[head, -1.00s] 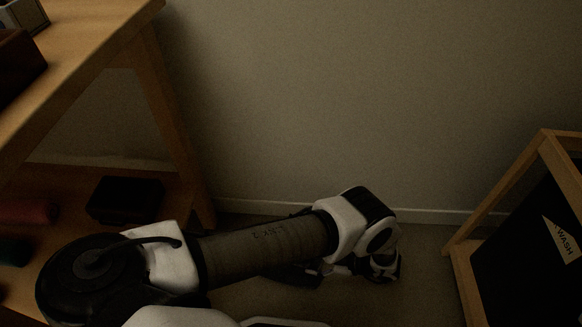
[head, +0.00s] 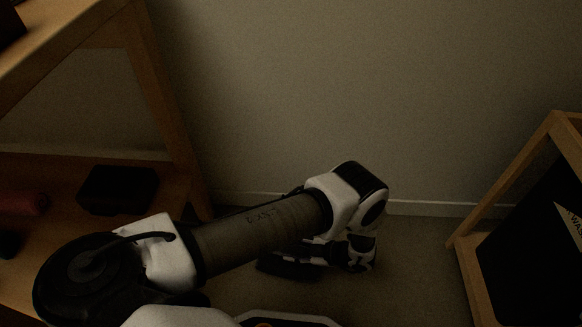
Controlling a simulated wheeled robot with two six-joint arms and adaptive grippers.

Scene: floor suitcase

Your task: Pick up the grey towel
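I do not see a grey towel in the head view. My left arm reaches in from the lower left, and its wrist bends back down toward the floor. My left gripper (head: 288,265) is a dark shape low beneath the forearm, close to the floor. The forearm partly covers it and the light is dim, so I cannot tell whether its fingers are apart or hold anything. My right gripper is out of view.
A wooden table (head: 60,40) with a lower shelf stands at the left; a dark box (head: 118,188) and a red rolled item (head: 22,203) lie on the shelf. A wood-framed black laundry hamper (head: 530,255) stands at the right. Floor (head: 420,270) between is bare, with the wall behind.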

